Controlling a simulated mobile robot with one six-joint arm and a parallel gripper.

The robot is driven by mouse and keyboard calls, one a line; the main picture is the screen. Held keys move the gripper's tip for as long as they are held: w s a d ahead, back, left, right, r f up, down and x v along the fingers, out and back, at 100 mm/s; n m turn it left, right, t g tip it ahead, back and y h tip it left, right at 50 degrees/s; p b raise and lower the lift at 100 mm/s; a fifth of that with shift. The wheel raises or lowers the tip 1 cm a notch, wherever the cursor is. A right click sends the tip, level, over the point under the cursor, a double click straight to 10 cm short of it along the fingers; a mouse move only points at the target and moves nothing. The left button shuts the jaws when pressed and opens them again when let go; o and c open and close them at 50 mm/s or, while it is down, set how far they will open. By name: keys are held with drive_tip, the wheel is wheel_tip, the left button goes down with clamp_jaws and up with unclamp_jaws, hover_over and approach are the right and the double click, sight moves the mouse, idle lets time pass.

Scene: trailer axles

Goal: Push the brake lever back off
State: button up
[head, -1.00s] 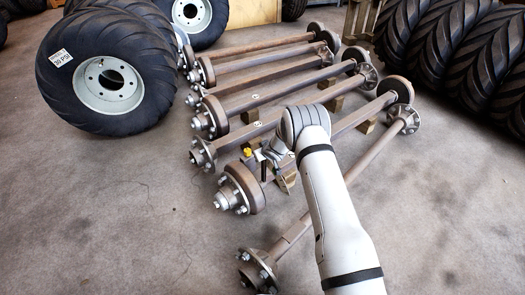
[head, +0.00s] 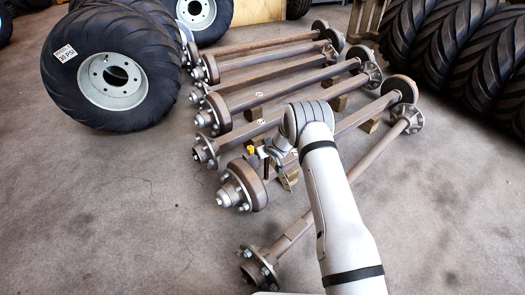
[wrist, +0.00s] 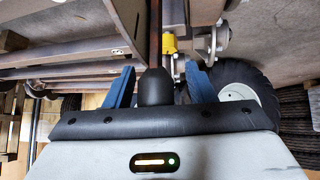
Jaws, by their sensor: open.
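The brake lever (wrist: 155,88) shows in the wrist view as a dark bar ending in a black rounded grip. A yellow part (wrist: 170,45) sits just beyond it to the right. My gripper (wrist: 160,68) is open, with one blue finger on each side of the black grip. I cannot tell whether either finger touches it. In the head view my gripper (head: 266,153) is over the hub end of a brown axle with a drum (head: 246,184). There the yellow part (head: 250,150) is just left of my gripper, and my wrist partly hides the lever.
Several rusty axles lie side by side on wooden blocks. One axle (head: 292,232) lies nearest, partly under my arm. A wheel with a grey rim (head: 112,78) stands at upper left, and large tyres (head: 470,45) stand at upper right. The concrete floor at left is clear.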

drive_tip(key=v, duration=0.7)
drive_tip(key=shift+p, duration=0.35)
drive_tip(key=shift+r, duration=0.1)
drive_tip(key=s+d+r+m+h+p, duration=0.1)
drive_tip(key=s+d+r+p, duration=0.25)
drive_tip(key=r, duration=0.75)
drive_tip(key=s+d+r+m+g+h+p, duration=0.15)
drive_tip(key=s+d+r, duration=0.3)
drive_tip(key=r, duration=0.65)
drive_tip(key=s+d+r+m+t+h+p, duration=0.1)
drive_tip(key=s+d+r+h+p, duration=0.2)
drive_tip(key=r, duration=0.7)
drive_tip(key=s+d+r+m+g+p, duration=0.1)
drive_tip(key=s+d+r+p, duration=0.15)
drive_tip(key=s+r, duration=0.4)
drive_tip(key=s+d+r+m+g+p, duration=0.1)
drive_tip(key=s+d+r+p, duration=0.15)
drive_tip(key=s+r, duration=0.4)
drive_tip(key=s+r+g+p, duration=0.1)
drive_tip(key=s+r+p, duration=0.1)
drive_tip(key=s, duration=0.8)
drive_tip(key=s+r+m+g+y+p, duration=0.1)
drive_tip(key=s+r, duration=0.3)
drive_tip(key=s, duration=0.6)
drive_tip(key=shift+d+r+p, duration=0.35)
drive_tip(key=shift+d+p, duration=0.15)
drive_tip(key=shift+p, duration=0.2)
drive_tip(key=shift+g+y, duration=0.25)
